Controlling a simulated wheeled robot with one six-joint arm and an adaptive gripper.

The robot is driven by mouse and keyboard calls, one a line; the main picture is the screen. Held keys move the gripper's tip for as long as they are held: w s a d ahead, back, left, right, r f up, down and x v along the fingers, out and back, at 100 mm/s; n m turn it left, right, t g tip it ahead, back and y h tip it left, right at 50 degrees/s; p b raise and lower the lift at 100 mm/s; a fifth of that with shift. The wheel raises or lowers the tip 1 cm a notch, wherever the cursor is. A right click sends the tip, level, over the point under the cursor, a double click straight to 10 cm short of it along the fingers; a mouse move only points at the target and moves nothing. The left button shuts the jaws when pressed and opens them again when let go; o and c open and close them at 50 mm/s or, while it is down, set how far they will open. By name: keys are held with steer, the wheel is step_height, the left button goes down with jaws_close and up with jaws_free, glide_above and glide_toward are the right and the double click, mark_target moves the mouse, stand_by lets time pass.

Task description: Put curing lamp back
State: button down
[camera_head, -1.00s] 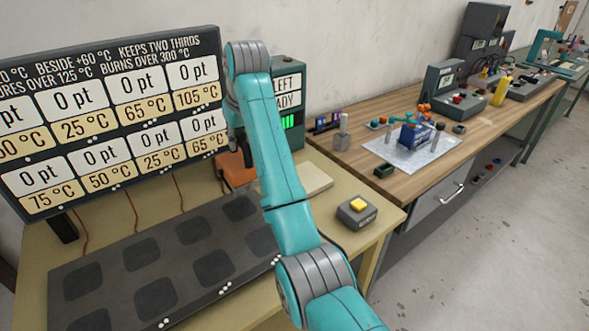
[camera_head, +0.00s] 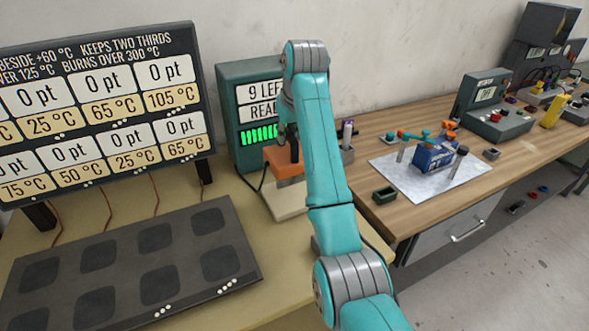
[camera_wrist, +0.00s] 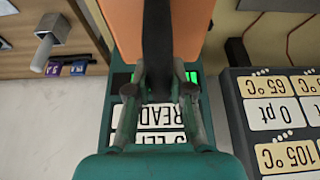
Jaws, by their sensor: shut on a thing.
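The curing lamp, which I take to be the orange block (camera_head: 284,161) with a dark upright handle, is in front of the green box in the head view. My gripper (camera_head: 288,146) is above it, shut on its dark handle. In the wrist view the handle (camera_wrist: 157,50) runs between the fingers of my gripper (camera_wrist: 157,92), with the orange body (camera_wrist: 190,28) behind it. A cream pad (camera_head: 278,203) lies just below the lamp. It looks apart from the lamp, but my arm partly covers both and I cannot be sure.
The green box (camera_head: 228,88) with a "READY" display stands behind the lamp. A dark panel with several square pads (camera_head: 232,275) lies front left, below the sign board (camera_head: 105,20). A wooden bench (camera_head: 375,205) with small tools is at right. Bare tabletop (camera_head: 225,195) lies left of the cream pad.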

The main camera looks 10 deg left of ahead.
mark_target(289, 154)
steer(key=shift+f, duration=4.05)
steer(key=c, duration=1)
jaws_free()
steer(key=shift+f, duration=0.1)
steer(key=shift+c, duration=0.2)
